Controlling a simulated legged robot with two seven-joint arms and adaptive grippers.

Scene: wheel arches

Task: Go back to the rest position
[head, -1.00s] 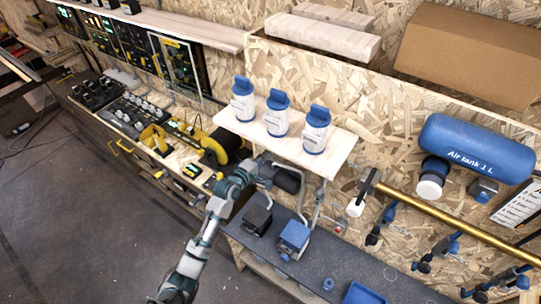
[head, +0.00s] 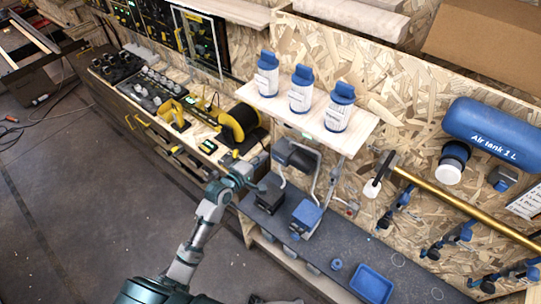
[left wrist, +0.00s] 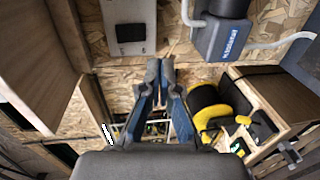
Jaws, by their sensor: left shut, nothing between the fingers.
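My left gripper (head: 250,170) is in front of the workbench, to the left of the dark wall device (head: 296,156) under the small shelf. In the left wrist view its two fingers (left wrist: 160,68) meet at the tips, with nothing between them. My left arm reaches up from the bottom of the head view, bent at the elbow. My right gripper is in neither view.
Three white bottles with blue caps (head: 301,92) stand on the small shelf (head: 362,128). Below, the dark bench (head: 335,238) holds a blue-topped device (head: 306,215) and a blue tray (head: 371,284). A yellow-black reel (head: 238,122) is on the left counter. Open floor lies at left.

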